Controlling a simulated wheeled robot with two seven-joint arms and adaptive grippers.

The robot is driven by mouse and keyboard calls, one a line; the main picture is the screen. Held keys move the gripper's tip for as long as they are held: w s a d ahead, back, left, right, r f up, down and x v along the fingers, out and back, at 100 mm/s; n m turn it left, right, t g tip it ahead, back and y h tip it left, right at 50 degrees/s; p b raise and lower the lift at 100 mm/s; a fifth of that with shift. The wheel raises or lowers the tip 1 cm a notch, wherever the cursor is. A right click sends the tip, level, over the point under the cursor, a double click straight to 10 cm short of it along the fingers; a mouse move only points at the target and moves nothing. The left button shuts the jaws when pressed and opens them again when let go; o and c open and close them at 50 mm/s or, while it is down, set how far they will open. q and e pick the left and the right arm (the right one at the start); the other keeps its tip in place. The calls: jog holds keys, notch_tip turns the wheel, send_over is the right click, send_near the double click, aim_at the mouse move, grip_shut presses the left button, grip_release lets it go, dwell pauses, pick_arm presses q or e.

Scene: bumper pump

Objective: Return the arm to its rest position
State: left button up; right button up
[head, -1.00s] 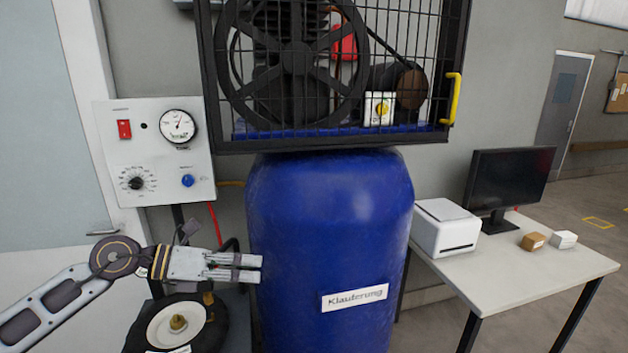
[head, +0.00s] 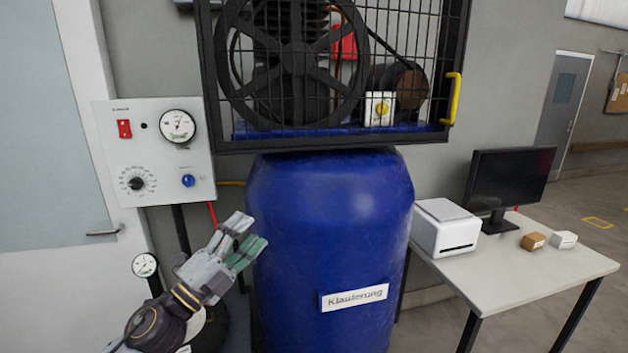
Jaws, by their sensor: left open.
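My left arm comes in from the lower left. Its left gripper (head: 247,243) is open and empty, its fingers pointing up and to the right in front of the left edge of the blue tank (head: 330,240). I cannot tell whether the fingers touch the tank. The wrist hides most of a dark round object with a white top (head: 206,325) below it. My right gripper is out of view.
A control panel (head: 155,155) with a red switch, gauge, knob and blue button hangs at left. A small gauge (head: 145,265) stands left of my wrist. A caged compressor (head: 335,75) sits above the tank. A table (head: 530,270) holds a printer and monitor.

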pick_arm(q)
jog(key=s+a+f+n+g+y, duration=0.1)
jog(key=a+f+n+g+y, duration=0.1)
jog(key=a+f+n+y, duration=0.5)
jog(key=s+a+f+n+g+y, duration=0.1)
jog(key=a+f+n+y, duration=0.3)
jog(key=f+n+y, duration=0.65)
jog(key=s+d+f+n+g+h, duration=0.25)
jog(key=s+f+g, duration=0.35)
jog(key=s+f, duration=0.45)
jog(key=s+d+f+n+g+h, duration=0.1)
jog(key=s+f+n+g+h, duration=0.3)
jog(key=s+f, duration=0.65)
jog(key=s+f+m+g+y, duration=0.1)
jog(key=s+f+g+y, duration=0.15)
jog(key=f, duration=3.05)
jog(key=s+a+f, duration=0.2)
jog(key=s+f, duration=0.8)
jog(key=s, duration=0.1)
jog(key=s+a+f+g, duration=0.1)
jog(key=s+a+f, duration=0.1)
jog(key=s+f, duration=0.7)
jog(key=s, duration=0.2)
jog(key=shift+s+a+f, duration=0.3)
jog(key=shift+f, duration=0.1)
